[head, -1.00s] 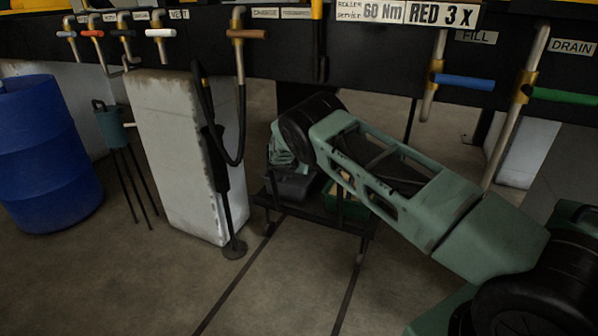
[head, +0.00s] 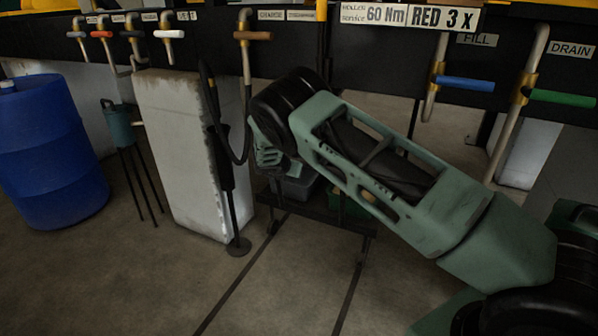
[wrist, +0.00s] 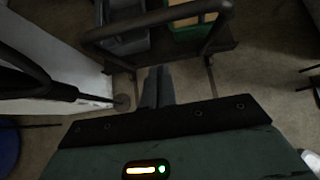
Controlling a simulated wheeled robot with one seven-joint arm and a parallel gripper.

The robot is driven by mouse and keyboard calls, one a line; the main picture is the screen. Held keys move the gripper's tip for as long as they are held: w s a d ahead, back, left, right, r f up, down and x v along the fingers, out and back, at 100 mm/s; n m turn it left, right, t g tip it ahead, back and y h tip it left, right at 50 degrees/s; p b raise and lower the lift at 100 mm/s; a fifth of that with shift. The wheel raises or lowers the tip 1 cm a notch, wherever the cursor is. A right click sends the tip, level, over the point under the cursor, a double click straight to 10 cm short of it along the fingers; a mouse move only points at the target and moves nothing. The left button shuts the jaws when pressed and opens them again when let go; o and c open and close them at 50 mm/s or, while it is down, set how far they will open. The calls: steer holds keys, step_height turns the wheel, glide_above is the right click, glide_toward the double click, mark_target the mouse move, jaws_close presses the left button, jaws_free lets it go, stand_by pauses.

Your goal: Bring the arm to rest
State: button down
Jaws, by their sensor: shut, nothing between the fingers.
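My green arm fills the right of the head view, folded with its elbow joint near the middle. My gripper shows in the wrist view (wrist: 157,86), its two dark fingers together with nothing between them. It points down over bare floor, with a low dark trolley ahead of it. In the head view the fingertips are hidden behind the arm; only part of the green wrist shows left of the elbow joint.
A pale, stained block (head: 182,150) stands left of my arm with a dark hose and rod beside it. A blue drum (head: 48,150) is at far left. The trolley (head: 322,214) carries a grey bin (wrist: 122,22) and a green bin (wrist: 190,30). Coloured valve handles, such as the blue one (head: 466,83), hang above.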

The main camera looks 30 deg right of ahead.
steer(key=s+a+r+m+g+y, duration=0.25)
steer(key=s+a+r+m, duration=0.4)
steer(key=s+a, duration=0.5)
steer(key=s+a+r+m+g+y, duration=0.2)
steer(key=s+a+r+m+y, duration=0.4)
steer(key=s, duration=0.8)
steer(key=s+a+r+m+g, duration=0.1)
steer(key=s+a+r+m, duration=0.15)
steer(key=s, duration=0.65)
steer(key=s+a+r+m+p, duration=0.1)
steer(key=s+a+r, duration=0.15)
steer(key=s, duration=0.75)
steer(key=s+a+r+m+g, duration=0.15)
steer(key=s+r, duration=0.25)
steer(key=s, duration=0.5)
step_height(320, 180, up, 14)
steer(key=p, duration=1.4)
steer(key=shift+t, duration=0.4)
steer(key=shift+w+f+m, duration=0.1)
steer(key=shift+m, duration=0.15)
